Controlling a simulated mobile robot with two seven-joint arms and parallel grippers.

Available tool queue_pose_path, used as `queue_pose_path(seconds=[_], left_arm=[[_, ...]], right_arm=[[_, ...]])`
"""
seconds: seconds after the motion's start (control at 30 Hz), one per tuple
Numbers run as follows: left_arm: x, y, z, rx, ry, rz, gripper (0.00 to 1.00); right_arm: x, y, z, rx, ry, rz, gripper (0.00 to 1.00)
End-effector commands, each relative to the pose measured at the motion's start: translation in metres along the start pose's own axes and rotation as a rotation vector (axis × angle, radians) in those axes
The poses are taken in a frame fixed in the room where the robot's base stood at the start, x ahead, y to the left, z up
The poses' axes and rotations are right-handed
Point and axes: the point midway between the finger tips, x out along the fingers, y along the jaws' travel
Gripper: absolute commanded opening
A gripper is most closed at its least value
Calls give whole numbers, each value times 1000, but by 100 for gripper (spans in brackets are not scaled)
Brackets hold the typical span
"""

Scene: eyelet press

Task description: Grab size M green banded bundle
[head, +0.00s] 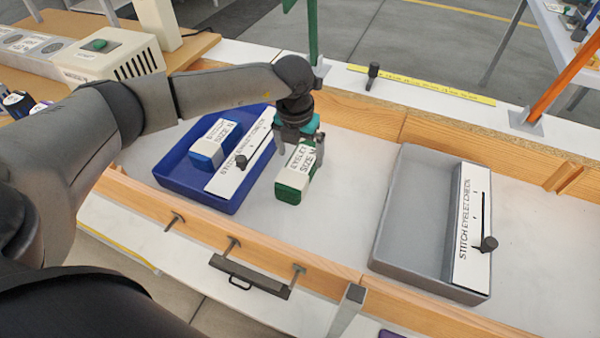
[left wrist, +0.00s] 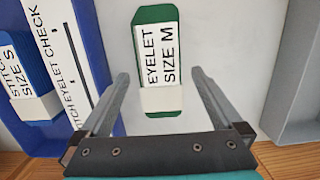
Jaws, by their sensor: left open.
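The green bundle (head: 291,187) with a white band and a label reading "EYELET SIZE M" lies on the white table surface, just right of the blue tray. In the left wrist view the bundle (left wrist: 157,60) lies ahead of and between the two fingers. My left gripper (head: 301,150) is open above the bundle, pointing down at it; in the left wrist view its fingers (left wrist: 160,75) stand apart on either side of the bundle's near end. My right gripper is not in view.
A blue tray (head: 168,180) holds a blue size S bundle (head: 214,142) and a white "STITCH EYELET CHECK" plate. A grey tray (head: 408,215) with a similar plate (head: 472,225) stands to the right. Wooden rails (head: 225,245) edge the table.

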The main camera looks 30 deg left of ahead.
Motion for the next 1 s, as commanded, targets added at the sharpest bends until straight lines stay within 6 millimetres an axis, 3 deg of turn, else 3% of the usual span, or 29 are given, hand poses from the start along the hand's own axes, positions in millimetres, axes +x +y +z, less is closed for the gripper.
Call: queue_pose_path(seconds=[0.23, 0.7, 1.0], left_arm=[[10, 0, -1, -1, 0, 0, 100], [53, 1, -6, -2, 1, 0, 100], [57, 1, -6, -1, 0, 0, 100]], right_arm=[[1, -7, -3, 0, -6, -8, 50], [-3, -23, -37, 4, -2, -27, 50], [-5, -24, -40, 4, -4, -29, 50]])
